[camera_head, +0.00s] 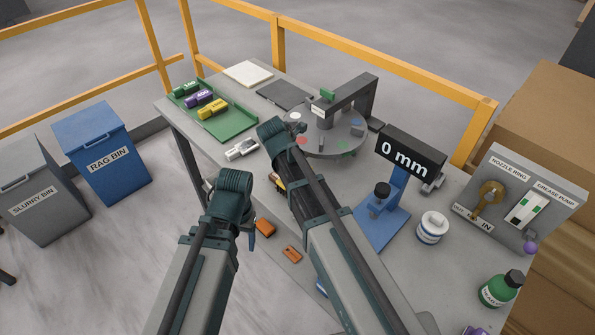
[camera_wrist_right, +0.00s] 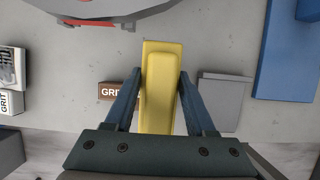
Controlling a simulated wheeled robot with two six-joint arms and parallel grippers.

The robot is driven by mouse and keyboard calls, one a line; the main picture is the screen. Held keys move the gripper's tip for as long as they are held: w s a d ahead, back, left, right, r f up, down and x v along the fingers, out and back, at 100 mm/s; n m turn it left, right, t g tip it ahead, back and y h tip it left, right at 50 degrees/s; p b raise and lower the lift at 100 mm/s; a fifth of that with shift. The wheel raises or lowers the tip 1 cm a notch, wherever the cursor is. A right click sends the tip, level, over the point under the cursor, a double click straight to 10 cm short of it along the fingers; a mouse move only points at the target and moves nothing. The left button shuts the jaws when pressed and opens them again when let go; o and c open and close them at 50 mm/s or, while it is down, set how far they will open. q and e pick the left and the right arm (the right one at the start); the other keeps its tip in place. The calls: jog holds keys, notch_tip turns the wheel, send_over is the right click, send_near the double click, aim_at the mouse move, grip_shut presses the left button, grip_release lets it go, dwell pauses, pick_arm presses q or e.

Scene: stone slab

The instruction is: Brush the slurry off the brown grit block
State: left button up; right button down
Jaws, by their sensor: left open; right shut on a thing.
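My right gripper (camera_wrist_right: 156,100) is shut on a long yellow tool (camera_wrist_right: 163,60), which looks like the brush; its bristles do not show. In the right wrist view, the brown grit block (camera_wrist_right: 112,91) lies on the grey slab just left of the tool, partly behind the left finger. I cannot tell whether slurry is on it. A white grit block (camera_wrist_right: 10,80) stands farther left and also shows in the head view (camera_head: 241,149). In the head view my right arm hides most of the gripper area. My left gripper (camera_head: 208,190) is open and empty at the slab's front left.
A turntable (camera_head: 350,140) stands behind my right arm. A blue-based gauge (camera_head: 377,232) reads 0 mm. A white jar (camera_head: 432,228) and green bottle (camera_head: 497,290) stand right. A grey tray (camera_wrist_right: 222,98) lies near the tool.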

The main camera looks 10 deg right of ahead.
jog(key=shift+r, duration=0.15)
jog(key=s+d+r+p, duration=0.5)
jog(key=s+r+p, duration=0.2)
jog(key=shift+s, duration=0.25)
dwell(0.7)
jog(key=shift+f, duration=0.1)
